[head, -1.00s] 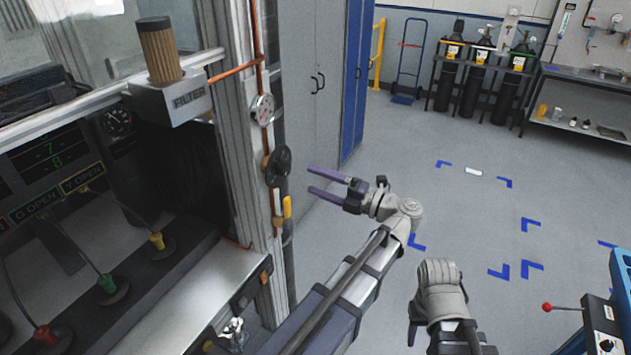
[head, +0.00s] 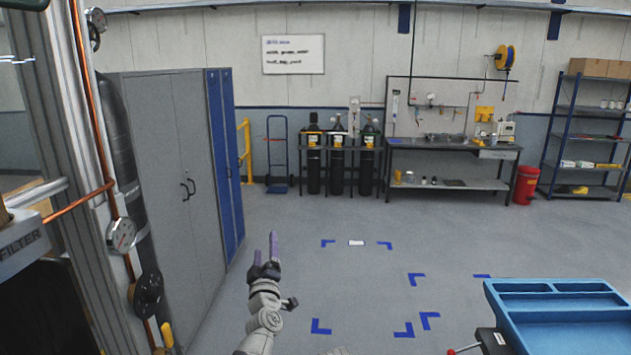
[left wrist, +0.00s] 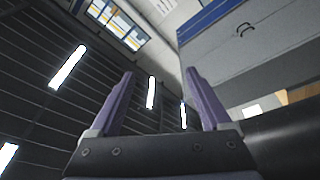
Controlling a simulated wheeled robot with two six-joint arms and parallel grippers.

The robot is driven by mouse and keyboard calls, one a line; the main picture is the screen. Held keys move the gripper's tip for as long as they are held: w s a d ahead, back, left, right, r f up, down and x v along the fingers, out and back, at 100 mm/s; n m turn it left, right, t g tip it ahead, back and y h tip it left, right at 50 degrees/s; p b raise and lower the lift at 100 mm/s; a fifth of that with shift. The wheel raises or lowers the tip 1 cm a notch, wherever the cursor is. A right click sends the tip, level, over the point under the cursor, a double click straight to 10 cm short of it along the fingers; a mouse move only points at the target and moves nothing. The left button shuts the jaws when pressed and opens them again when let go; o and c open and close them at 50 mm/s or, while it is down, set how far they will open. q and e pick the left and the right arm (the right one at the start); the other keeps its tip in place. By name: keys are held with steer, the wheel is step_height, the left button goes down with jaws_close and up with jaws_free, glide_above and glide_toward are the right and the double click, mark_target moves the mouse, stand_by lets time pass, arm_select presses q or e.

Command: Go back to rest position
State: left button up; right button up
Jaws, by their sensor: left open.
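My left gripper (head: 266,246) is raised in front of me in the head view, over the open floor. Its purple fingers point up and away. In the left wrist view my left gripper (left wrist: 159,74) has its two fingers apart with nothing between them. That view looks up at the ceiling and its strip lights. My right gripper is not in view.
The machine with its copper pipe and gauge (head: 121,235) stands close on the left, before a grey cabinet (head: 165,150). A blue tray (head: 560,335) is at the lower right. Gas cylinders (head: 338,160) and a workbench (head: 450,145) stand far back.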

arm_select(q)
steer(key=s+d+f+m+g+h, duration=0.25)
steer(key=s+f+m+g, duration=0.2)
steer(key=f, duration=0.45)
steer(key=s+d+f+m+g+h, duration=0.2)
steer(key=s+f+m+g+h, duration=0.15)
steer(key=f+m+g, duration=0.35)
steer(key=s+a+f+g+y, duration=0.2)
steer(key=s+a+f+g, duration=0.3)
steer(key=s, duration=0.4)
steer(key=s+a+f+g+y, duration=0.25)
steer(key=s+f, duration=0.35)
steer(key=s, duration=0.3)
steer(key=s+d+f+m+g+b, duration=0.1)
steer(key=s+d+f+m+b, duration=0.3)
steer(key=d+f+b, duration=0.4)
steer(key=shift+s+d, duration=0.85)
steer(key=shift+d, duration=0.25)
steer(key=shift+m, duration=0.25)
